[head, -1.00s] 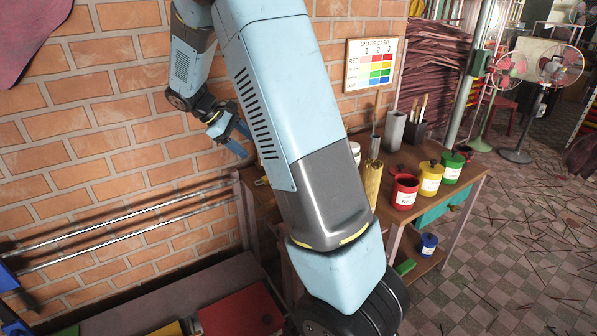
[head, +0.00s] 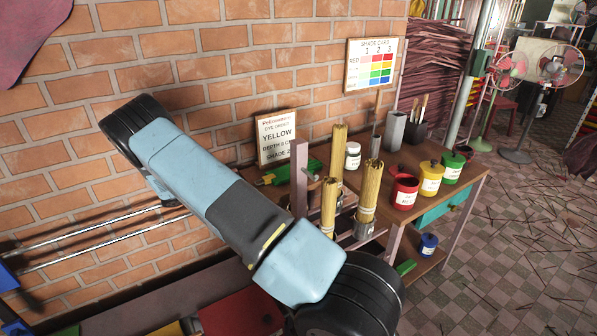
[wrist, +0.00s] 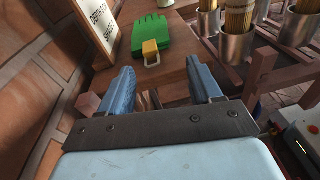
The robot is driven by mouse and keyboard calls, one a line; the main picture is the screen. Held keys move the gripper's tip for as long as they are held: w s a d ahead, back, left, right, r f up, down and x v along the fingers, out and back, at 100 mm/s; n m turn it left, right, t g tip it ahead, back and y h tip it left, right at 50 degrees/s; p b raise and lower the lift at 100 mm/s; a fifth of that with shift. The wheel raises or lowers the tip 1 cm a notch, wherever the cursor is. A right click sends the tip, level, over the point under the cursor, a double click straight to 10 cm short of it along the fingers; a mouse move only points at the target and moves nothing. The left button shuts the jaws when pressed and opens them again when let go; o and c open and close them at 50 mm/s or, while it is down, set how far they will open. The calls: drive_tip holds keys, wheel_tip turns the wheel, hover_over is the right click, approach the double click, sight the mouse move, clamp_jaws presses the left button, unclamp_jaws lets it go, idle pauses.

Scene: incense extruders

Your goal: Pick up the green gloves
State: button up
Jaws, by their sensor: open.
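The green gloves (wrist: 150,34) lie flat at the left end of the wooden table (wrist: 183,78), their fingers pointing away and a yellow part (wrist: 151,52) on the near side. In the head view the green gloves (head: 291,172) are partly hidden by a pinkish post. My gripper (wrist: 164,80) is open and empty in the wrist view, short of the gloves, its two blue fingers apart and pointing towards them. In the head view my gripper cannot be made out behind my arm.
Red (head: 404,192), yellow (head: 431,178) and green (head: 452,168) pots stand farther right.

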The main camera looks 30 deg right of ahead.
sight(263, 179)
wheel_tip(263, 179, down, 5)
drive_tip(key=w+n+t+h, duration=0.1)
drive_tip(key=n, duration=0.1)
drive_tip(key=d, duration=1.3)
drive_tip(key=shift+w+r, duration=0.3)
drive_tip(key=shift+c, duration=0.5)
drive_tip(key=c, duration=1)
